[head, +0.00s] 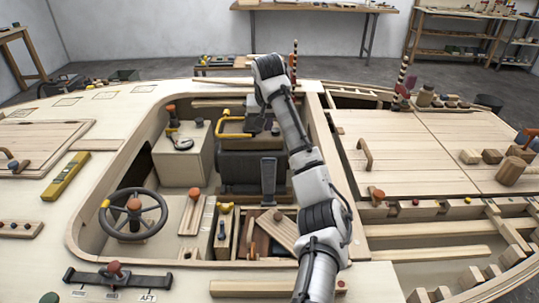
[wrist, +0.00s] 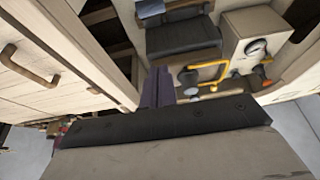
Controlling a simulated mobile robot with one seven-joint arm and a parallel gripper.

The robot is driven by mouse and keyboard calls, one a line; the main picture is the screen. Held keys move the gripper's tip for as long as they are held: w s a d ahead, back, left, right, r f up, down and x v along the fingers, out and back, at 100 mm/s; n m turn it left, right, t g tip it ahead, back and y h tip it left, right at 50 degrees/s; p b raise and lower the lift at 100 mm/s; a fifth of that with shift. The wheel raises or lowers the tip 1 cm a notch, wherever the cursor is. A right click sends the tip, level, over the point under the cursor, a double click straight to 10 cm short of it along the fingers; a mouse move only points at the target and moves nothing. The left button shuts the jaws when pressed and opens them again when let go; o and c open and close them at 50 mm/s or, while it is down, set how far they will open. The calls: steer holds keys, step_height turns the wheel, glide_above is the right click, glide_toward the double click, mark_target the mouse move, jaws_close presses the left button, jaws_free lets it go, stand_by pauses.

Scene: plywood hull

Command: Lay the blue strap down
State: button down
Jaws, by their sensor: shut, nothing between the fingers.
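A blue-grey strap (head: 268,178) lies over the right part of the dark seat (head: 238,172) in the cockpit, its lower part hanging down the front. In the wrist view a blue piece (wrist: 152,9), which looks like the strap, rests on the dark seat (wrist: 184,38) at the top edge. My gripper (wrist: 158,72) shows in the wrist view as dark purple-grey fingers, shut and empty, apart from the strap. In the head view my arm reaches over the cockpit, and its end is hard to make out.
A steering wheel (head: 133,214) stands left of the seat. A yellow bent handle (head: 232,127) is behind it, and a pale box (head: 184,158) with a lever stands to its left. The right deck hatch (head: 408,155) has a wooden handle. Loose planks lie in front of the seat.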

steer(key=shift+f, duration=0.1)
steer(key=shift+w+f+p, duration=0.15)
steer(key=shift+f+p, duration=0.8)
steer(key=shift+f, duration=1.95)
steer(key=shift+w+f+p, duration=0.1)
steer(key=shift+f+p, duration=0.8)
steer(key=shift+f, duration=1.95)
steer(key=shift+s+d, duration=0.15)
